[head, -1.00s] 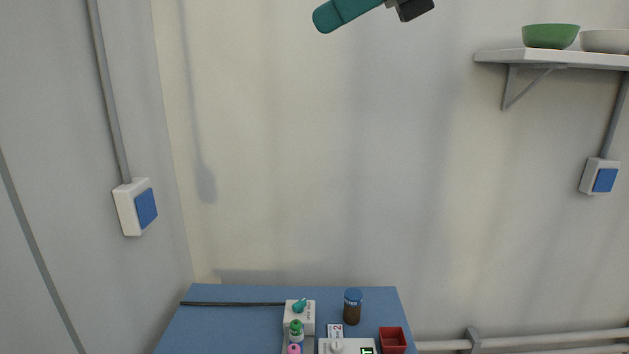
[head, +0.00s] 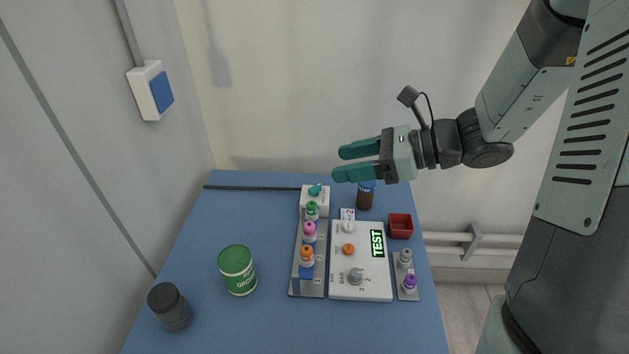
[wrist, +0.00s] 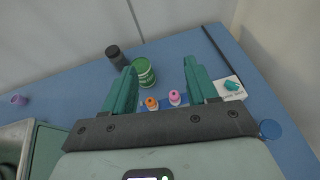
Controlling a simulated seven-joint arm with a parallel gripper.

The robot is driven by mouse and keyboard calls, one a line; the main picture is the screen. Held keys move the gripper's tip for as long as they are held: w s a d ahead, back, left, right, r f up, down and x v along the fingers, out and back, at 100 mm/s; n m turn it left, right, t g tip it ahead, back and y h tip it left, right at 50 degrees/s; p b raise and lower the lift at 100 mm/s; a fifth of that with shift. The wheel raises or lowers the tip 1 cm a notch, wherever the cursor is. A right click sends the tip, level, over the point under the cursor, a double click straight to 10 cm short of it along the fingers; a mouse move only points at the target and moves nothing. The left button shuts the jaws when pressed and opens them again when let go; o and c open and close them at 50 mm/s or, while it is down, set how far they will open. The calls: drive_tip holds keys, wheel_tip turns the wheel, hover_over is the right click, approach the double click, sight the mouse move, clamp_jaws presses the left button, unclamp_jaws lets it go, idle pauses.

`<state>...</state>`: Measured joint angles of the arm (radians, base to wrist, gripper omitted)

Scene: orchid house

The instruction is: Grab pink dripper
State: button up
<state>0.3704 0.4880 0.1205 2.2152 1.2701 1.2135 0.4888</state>
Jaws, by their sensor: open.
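The pink dripper (head: 309,231) stands in a grey rack (head: 307,288) on the blue table, between a green dripper (head: 312,209) behind it and an orange dripper (head: 306,254) in front. My gripper (head: 335,164) is open and empty, above the back part of the table, with its fingers pointing left. In the wrist view the pink dripper (wrist: 175,97) shows between the two open fingers, beyond them and apart from them. The orange dripper (wrist: 151,103) is beside it there. The green dripper cannot be made out in the wrist view.
A white test box (head: 360,285) with knobs stands right of the rack. A small rack with grey and purple drippers (head: 409,284), a red bin (head: 400,226) and a brown jar (head: 365,198) are near. A green can (head: 237,270) and dark jar (head: 170,307) stand left. The table's left is mostly clear.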

approach(311, 227)
drive_tip(key=a, duration=0.2)
drive_tip(key=x, duration=0.4)
drive_tip(key=shift+w+f, duration=0.15)
drive_tip(key=shift+f, duration=0.35)
drive_tip(key=x, duration=0.6)
drive_tip(key=shift+w+a+f, duration=0.15)
drive_tip(key=shift+w+f, duration=0.05)
drive_tip(key=shift+w, duration=0.15)
drive_tip(key=c, duration=1)
drive_tip(key=shift+c, duration=0.2)
drive_tip(key=shift+r, duration=0.1)
